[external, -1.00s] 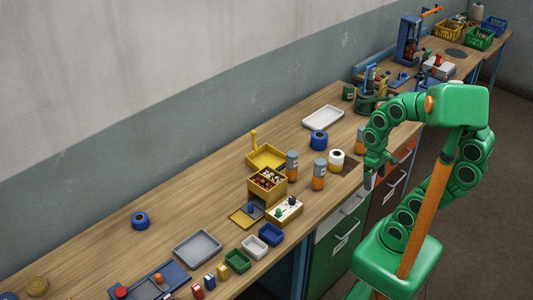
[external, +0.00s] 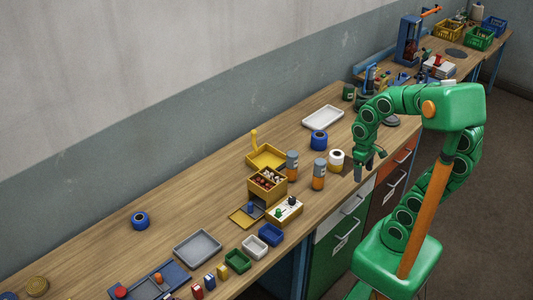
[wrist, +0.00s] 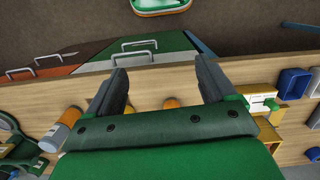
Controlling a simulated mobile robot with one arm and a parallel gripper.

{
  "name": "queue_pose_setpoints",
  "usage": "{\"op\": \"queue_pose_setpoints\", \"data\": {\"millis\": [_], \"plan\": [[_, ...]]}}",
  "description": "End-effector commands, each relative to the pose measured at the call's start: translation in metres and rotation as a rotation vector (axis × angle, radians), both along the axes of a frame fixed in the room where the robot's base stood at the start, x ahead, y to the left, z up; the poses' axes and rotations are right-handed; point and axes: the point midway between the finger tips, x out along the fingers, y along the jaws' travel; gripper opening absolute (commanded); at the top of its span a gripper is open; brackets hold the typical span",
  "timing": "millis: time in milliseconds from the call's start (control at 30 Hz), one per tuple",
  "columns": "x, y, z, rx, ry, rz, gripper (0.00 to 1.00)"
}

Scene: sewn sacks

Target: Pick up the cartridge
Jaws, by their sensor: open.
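My gripper (external: 366,170) points down by the bench's front edge, right of the white roll. In the wrist view its fingers (wrist: 162,84) are spread and empty. Orange parts (wrist: 170,103) show between them, mostly hidden by my gripper body.
A white roll (external: 336,160) and blue roll (external: 319,140) stand beside the cartridges. A yellow box of small parts (external: 267,186) and a button box (external: 284,210) stand left. A white tray (external: 323,117) lies behind. Drawers (external: 338,238) are below the bench edge.

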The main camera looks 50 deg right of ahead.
Motion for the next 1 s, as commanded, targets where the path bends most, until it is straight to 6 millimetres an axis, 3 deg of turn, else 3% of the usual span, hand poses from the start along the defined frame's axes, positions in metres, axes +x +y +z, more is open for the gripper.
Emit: {"op": "queue_pose_setpoints", "data": {"millis": [600, 800, 1000], "plan": [[0.155, 0.002, -0.022, 0.02, -0.094, 0.166, 0.84], [0.19, 0.001, -0.033, 0.022, -0.113, 0.2, 0.84], [0.204, 0.001, -0.037, 0.023, -0.126, 0.214, 0.84]]}}
